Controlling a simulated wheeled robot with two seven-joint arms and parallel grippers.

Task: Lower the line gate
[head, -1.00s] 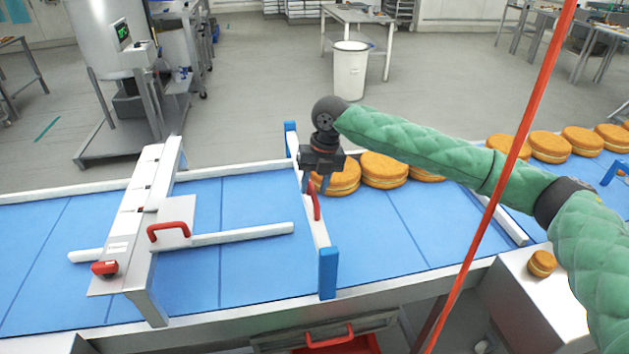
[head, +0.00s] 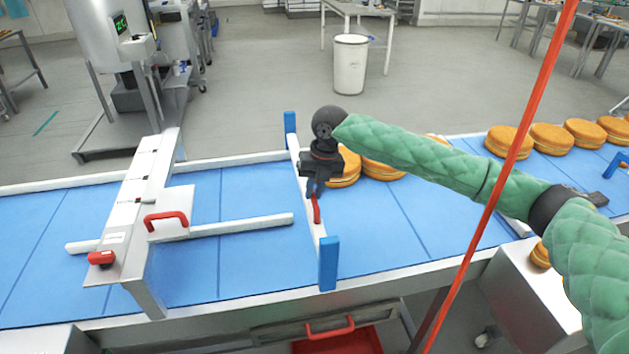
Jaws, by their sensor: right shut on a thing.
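The line gate (head: 308,213) is a white bar across the blue conveyor (head: 258,264), between a blue post at the far side (head: 290,122) and a blue post at the near side (head: 328,263). A red handle (head: 316,209) stands on the bar. My right gripper (head: 313,193) points down over the bar and is shut on the red handle, whose top is partly hidden by the fingers. Filled rounds (head: 343,168) sit on the belt just right of the gate, partly hidden by my right arm. My left gripper is not in view.
A white frame with a red handle (head: 166,221) and a red button (head: 101,258) spans the belt at left. More rounds (head: 551,139) stand at the far right. A red slanting line (head: 500,178) crosses before my right arm. The belt left of the gate is bare.

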